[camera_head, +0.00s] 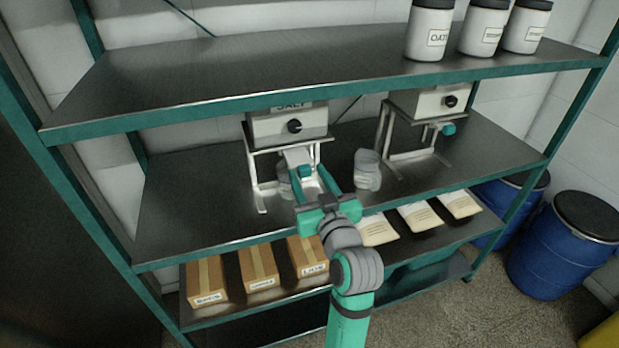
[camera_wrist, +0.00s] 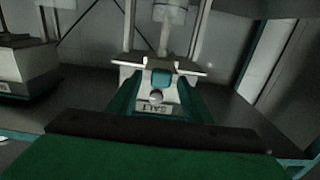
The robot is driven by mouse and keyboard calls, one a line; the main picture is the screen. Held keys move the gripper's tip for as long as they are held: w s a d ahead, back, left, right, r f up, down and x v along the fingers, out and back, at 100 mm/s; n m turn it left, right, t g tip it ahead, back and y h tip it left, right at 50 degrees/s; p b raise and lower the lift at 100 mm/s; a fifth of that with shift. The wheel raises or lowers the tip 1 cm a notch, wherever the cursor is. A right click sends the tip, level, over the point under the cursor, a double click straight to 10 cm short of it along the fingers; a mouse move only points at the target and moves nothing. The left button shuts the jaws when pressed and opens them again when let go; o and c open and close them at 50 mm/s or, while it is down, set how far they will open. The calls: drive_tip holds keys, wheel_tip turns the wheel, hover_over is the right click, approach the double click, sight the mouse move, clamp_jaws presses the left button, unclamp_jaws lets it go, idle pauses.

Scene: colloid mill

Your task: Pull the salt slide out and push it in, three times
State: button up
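The salt dispenser (camera_head: 285,128) is a pale box marked SALT with a black knob, on a white stand on the middle shelf. Its label shows upside down in the wrist view (camera_wrist: 153,108). The pale salt slide (camera_head: 298,157) sticks out at the front below the box and ends in a teal handle (camera_head: 306,171). My gripper (camera_head: 309,183) is open at the handle. In the wrist view its two teal fingers (camera_wrist: 158,92) stand on either side of the teal handle (camera_wrist: 161,78), with a visible gap at each side. A clear jar (camera_head: 284,184) under the slide is partly hidden by my gripper.
A second dispenser (camera_head: 430,101) with a teal handle stands to the right. A clear jar (camera_head: 367,170) stands between them. The upper shelf (camera_head: 300,75) overhangs both. Boxes (camera_head: 258,266) and packets (camera_head: 418,216) lie below. Blue drums (camera_head: 565,245) stand at the right.

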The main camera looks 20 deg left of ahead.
drive_tip(key=shift+w, duration=0.15)
drive_tip(key=v, duration=1)
drive_tip(key=shift+s+d, duration=0.25)
drive_tip(key=shift+s, duration=0.1)
drive_tip(key=shift+f, duration=0.1)
